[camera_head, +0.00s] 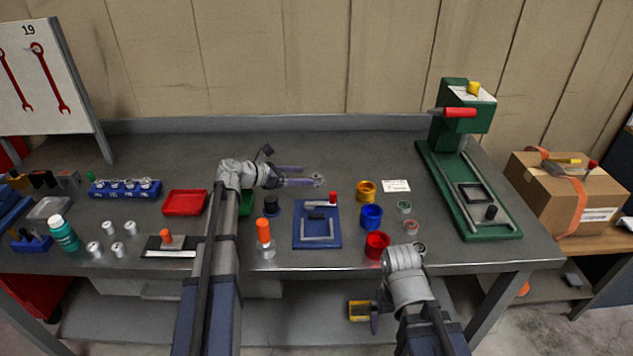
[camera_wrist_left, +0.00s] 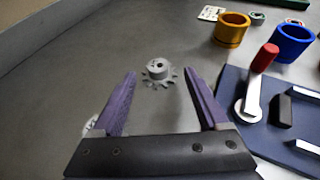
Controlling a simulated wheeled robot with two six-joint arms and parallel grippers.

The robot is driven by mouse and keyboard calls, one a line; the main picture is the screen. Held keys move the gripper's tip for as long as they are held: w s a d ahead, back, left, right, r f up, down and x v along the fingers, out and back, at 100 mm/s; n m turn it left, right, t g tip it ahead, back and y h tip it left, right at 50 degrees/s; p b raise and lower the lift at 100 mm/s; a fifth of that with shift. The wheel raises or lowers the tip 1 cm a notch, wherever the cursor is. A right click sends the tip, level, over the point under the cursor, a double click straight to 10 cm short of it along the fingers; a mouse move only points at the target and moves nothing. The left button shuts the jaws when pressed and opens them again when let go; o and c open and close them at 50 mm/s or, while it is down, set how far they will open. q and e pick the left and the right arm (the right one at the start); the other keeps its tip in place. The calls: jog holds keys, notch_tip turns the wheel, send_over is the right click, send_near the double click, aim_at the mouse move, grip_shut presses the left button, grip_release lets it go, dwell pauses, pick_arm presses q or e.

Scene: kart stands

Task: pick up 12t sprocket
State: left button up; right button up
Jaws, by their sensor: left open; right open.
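A small grey toothed sprocket (camera_head: 318,180) with a raised hub lies flat on the grey bench top. In the left wrist view the sprocket (camera_wrist_left: 158,73) shows just beyond and between the fingertips. My left gripper (camera_head: 308,176) is open and empty, its purple fingers pointing at the sprocket. No contact shows. My right gripper (camera_head: 376,318) is low in front of the bench edge, and its fingers are only partly visible. A second pale metal piece (camera_wrist_left: 90,125) is partly hidden behind the left finger in the wrist view; I cannot tell what it is.
A blue fixture plate (camera_head: 317,238) with a red-knobbed lever is close to the right of my left arm. Yellow (camera_head: 366,190), blue (camera_head: 371,217) and red (camera_head: 377,245) cups stand beyond it. A green press (camera_head: 470,195) is at right. The bench behind the sprocket is clear.

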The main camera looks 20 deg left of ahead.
aim_at(314, 176)
pick_arm(q)
jog(key=b+x, duration=0.1)
jog(key=x, duration=0.1)
jog(key=b+x, duration=0.1)
jog(key=x, duration=0.1)
jog(key=shift+w+a+f, duration=0.1)
jog(key=shift+w+f, duration=0.15)
jog(key=shift+f, duration=0.05)
jog(key=shift+w+d, duration=0.2)
jog(key=shift+c, duration=0.4)
grip_shut()
